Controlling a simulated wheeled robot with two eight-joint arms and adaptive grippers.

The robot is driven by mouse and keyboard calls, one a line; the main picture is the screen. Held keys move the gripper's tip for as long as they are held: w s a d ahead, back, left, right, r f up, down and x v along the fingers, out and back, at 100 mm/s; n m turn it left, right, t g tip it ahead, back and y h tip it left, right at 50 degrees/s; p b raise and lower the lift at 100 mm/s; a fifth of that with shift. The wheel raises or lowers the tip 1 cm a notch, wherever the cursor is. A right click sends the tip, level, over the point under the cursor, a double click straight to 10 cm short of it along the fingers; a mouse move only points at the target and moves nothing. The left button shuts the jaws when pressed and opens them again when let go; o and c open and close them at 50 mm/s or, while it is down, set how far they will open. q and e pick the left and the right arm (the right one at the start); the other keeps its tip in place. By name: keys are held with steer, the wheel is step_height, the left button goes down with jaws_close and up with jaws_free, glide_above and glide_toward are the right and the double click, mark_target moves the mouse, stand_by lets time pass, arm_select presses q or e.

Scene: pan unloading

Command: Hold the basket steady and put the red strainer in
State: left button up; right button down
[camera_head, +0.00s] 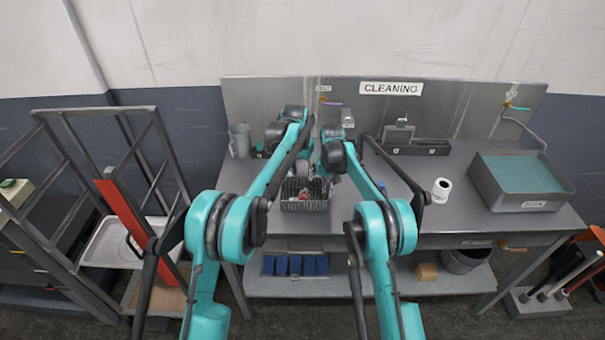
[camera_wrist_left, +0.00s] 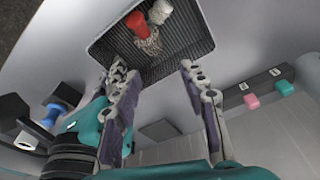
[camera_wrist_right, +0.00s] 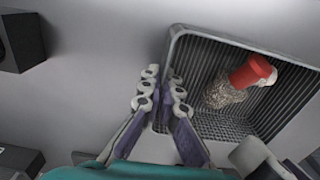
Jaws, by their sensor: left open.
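The dark ribbed basket (camera_head: 304,206) stands on the grey bench in front of my arms. It also shows in the left wrist view (camera_wrist_left: 188,42) and right wrist view (camera_wrist_right: 222,128). The red strainer (camera_wrist_right: 250,71), a red end by a pale mesh body, lies inside the basket, also in the left wrist view (camera_wrist_left: 137,22). A white-ended piece (camera_wrist_left: 160,11) lies beside it. My left gripper (camera_wrist_left: 152,70) is open and empty, above the basket's near edge in its view. My right gripper (camera_wrist_right: 162,82) is closed on the basket's side wall, one finger on each side.
A white roll (camera_head: 441,189) and a dark rack (camera_head: 430,147) stand on the bench to the right. A sink box (camera_head: 525,190) is at the far right. A grey jug (camera_head: 240,140) stands at the back left. The bench right of the basket is mostly clear.

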arm_select(q)
step_height(320, 180, up, 10)
steer(key=s, duration=0.2)
steer(key=shift+a+r, duration=0.2)
steer(key=shift+a, duration=0.25)
arm_select(e)
steer(key=c, duration=1.6)
jaws_free()
steer(key=shift+c, duration=0.2)
